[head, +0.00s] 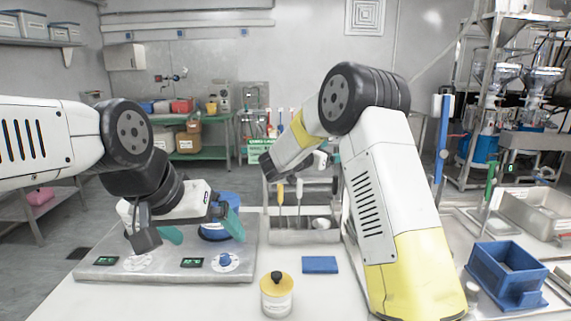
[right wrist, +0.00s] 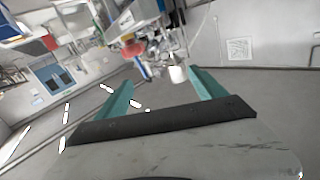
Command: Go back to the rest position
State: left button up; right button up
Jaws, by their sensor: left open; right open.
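My left gripper (head: 204,236) hangs above the grey metal panel with displays and dials, at the left of the head view. Its teal fingers are apart, with nothing seen held between them. A blue round container (head: 222,206) shows partly behind it; I cannot tell whether they touch. My right arm is raised and bent at the right of the head view, its gripper end mostly hidden behind the arm. In the right wrist view the teal fingers of my right gripper (right wrist: 160,78) are spread and empty, pointing out over the room.
The grey panel (head: 108,258) sits on the white table (head: 225,303). A jar with a yellow lid (head: 277,294), a blue pad (head: 320,264) and a metal utensil holder (head: 300,237) stand in the middle. A blue crate (head: 506,279) and metal tray (head: 533,213) are at the right.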

jog(key=s+a+r+n+t+y, duration=0.2)
jog(key=r+n+y, duration=0.1)
jog(key=r+y, duration=0.25)
jog(key=s+a+r+n+t+y, duration=0.2)
jog(key=r+n+y, duration=0.1)
jog(key=r+y, duration=0.25)
jog(key=s+a+r+n+g+y, duration=0.1)
jog(key=s+a+n+y, duration=0.1)
jog(key=s+y, duration=0.35)
jog(key=s+d+f+n+g, duration=0.1)
jog(key=s+f+g, duration=0.2)
jog(key=s, duration=0.8)
jog(key=s+d+f+n+g+h, duration=0.1)
jog(key=s+d+f+g, duration=0.1)
jog(key=s+f, duration=0.4)
jog(key=s+d+f+n+g, duration=0.1)
jog(key=s+d+f+g, duration=0.1)
jog(key=s, duration=1.4)
notch_tip(320, 180, down, 3)
jog(key=shift+r+g, duration=0.2)
jog(key=shift+g, duration=0.7)
jog(key=shift+h, duration=0.25)
